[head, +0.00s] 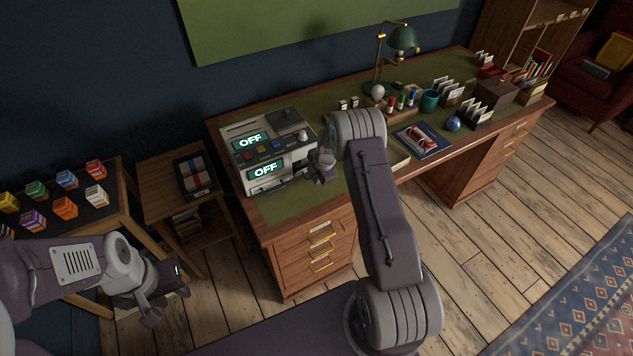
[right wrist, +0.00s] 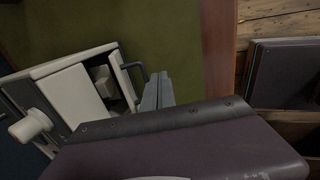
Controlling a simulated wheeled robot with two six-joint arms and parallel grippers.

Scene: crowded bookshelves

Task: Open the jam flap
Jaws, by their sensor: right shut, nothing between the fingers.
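The machine (head: 262,150) is a pale box with two lit OFF displays, at the left end of the desk. In the right wrist view its pale body (right wrist: 72,95) is at the left. A narrow pale flap (right wrist: 122,80) with a dark bar handle (right wrist: 134,66) stands out from the body, and a pale blocky thing (right wrist: 103,80) shows in the gap behind it. My right gripper (head: 322,165) is shut and empty beside the machine's right side; its fingers (right wrist: 158,90) are close to the handle, and contact is unclear. My left gripper (head: 166,304) hangs open and empty, away from the desk.
A white knob (right wrist: 30,125) sticks out from the machine. A lamp (head: 403,40), a mug (head: 429,100) and card holders stand farther right on the desk. Green desktop behind the flap is clear.

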